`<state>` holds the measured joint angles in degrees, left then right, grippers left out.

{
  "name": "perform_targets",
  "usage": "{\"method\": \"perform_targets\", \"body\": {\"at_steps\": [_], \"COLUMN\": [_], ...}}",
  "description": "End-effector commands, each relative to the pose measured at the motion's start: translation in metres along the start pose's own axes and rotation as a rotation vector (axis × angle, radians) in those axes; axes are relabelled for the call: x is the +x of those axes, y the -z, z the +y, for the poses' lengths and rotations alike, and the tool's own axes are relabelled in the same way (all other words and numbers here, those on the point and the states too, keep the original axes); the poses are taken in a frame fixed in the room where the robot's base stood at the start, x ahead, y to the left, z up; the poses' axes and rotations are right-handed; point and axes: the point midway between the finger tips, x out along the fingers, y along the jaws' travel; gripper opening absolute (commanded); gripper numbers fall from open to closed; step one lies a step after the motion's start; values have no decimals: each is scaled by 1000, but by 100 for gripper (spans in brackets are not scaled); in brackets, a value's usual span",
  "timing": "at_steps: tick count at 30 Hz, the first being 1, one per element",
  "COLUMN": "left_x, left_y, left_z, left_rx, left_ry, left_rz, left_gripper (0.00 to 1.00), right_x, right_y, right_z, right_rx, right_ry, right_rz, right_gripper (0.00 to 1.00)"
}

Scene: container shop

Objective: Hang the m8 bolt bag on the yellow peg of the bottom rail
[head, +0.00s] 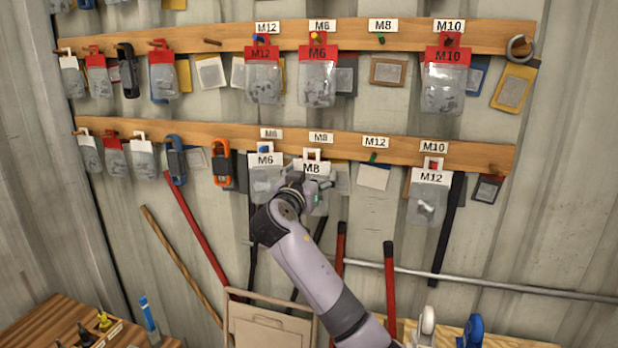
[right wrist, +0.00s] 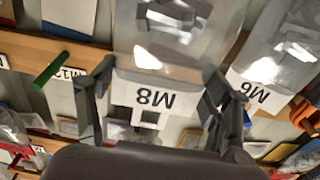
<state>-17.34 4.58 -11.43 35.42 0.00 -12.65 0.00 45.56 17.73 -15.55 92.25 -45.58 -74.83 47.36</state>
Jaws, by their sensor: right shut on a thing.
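The m8 bolt bag (head: 312,168) has a white header marked M8 and a clear pouch. It is at the bottom rail (head: 350,148), below the rail's M8 label. My right gripper (head: 303,187) is shut on it; in the right wrist view the bag (right wrist: 155,98) is upside down between the two fingers (right wrist: 158,105). The header's hang hole (right wrist: 150,117) shows there. The yellow peg of the bottom rail cannot be made out; the bag's header covers the rail area below the M8 label. I cannot tell whether the bag touches the peg. My left gripper is not in view.
An M6 white-header bag (head: 265,160) hangs just left of the held bag. A green peg (head: 373,157) is bare to the right. The upper rail (head: 350,35) carries red-header bags, and tools lean below.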

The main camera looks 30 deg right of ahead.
Motion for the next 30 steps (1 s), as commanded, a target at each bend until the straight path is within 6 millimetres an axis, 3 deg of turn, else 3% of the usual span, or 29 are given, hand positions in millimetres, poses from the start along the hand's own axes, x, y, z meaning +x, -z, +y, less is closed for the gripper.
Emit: {"method": "perform_targets", "body": {"at_steps": [16,21,30], "left_x": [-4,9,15], "left_y": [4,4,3], "left_z": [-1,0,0], "left_rx": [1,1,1], "left_ry": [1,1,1], "left_rz": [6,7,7], "left_gripper": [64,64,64], "right_x": [33,41,45], "right_y": [-1,-8,-7], "right_z": [1,0,0], "right_rx": [-1,1,1], "right_ry": [-2,-1,0], "right_rz": [1,0,0], "right_gripper": [42,42,42]}}
